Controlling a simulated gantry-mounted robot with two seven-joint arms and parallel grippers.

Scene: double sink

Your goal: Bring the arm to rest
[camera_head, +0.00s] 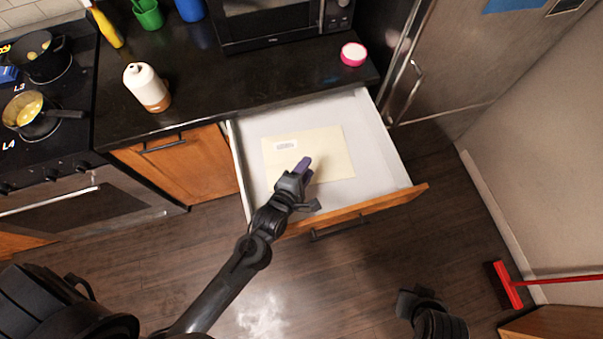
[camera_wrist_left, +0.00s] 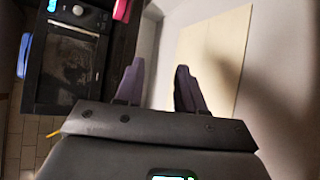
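My left arm reaches in from the bottom left, and its gripper (camera_head: 305,171) is over the open drawer (camera_head: 374,133). In the left wrist view the two purple fingers of the left gripper (camera_wrist_left: 160,78) are apart with nothing between them. A pale yellow sheet or envelope (camera_head: 331,148) with a white label lies flat in the drawer, partly behind the gripper. The sheet also shows in the left wrist view (camera_wrist_left: 212,55). My right gripper (camera_head: 420,302) is low at the bottom right, over the floor; its fingers are not clear.
The drawer front (camera_head: 365,210) juts out over the wooden floor. On the black counter (camera_head: 215,90) stand a white bottle (camera_head: 147,87), a microwave (camera_head: 275,20) and a pink-rimmed round container (camera_head: 353,54). A stove with pans (camera_head: 38,113) is at left, a fridge (camera_head: 480,70) at right.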

